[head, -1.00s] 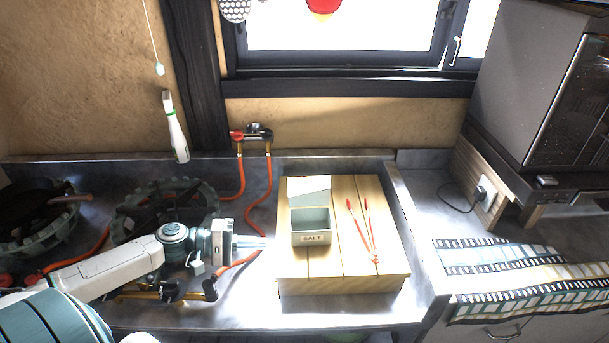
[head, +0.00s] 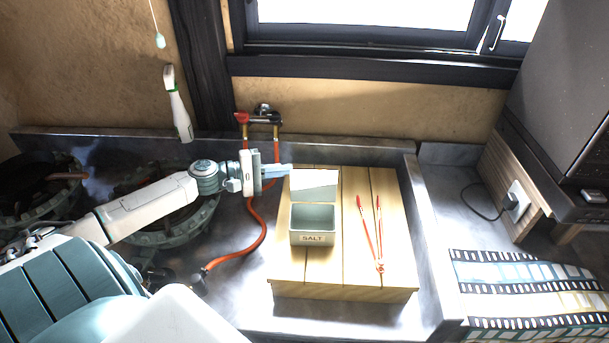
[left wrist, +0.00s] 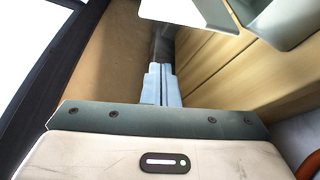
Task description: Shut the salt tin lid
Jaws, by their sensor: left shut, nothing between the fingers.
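The salt tin (head: 312,238) is a small pale box labelled SALT, standing on a slatted wooden board. Its lid (head: 316,180) stands up at the tin's back edge, so the tin is open and its inside shows. My left gripper (head: 289,170) is shut and empty, its fingertips just left of the raised lid, near the board's back left corner. In the left wrist view the shut fingers (left wrist: 161,85) point toward the lid (left wrist: 185,12) and tin (left wrist: 275,20) at the top edge. I cannot tell whether they touch the lid. My right gripper is out of view.
Red tongs (head: 372,240) lie on the wooden board (head: 345,270) right of the tin. A gas tap with red hoses (head: 256,215) is behind and left of the board. Burners (head: 170,225) lie under my left arm. The window wall closes off the back.

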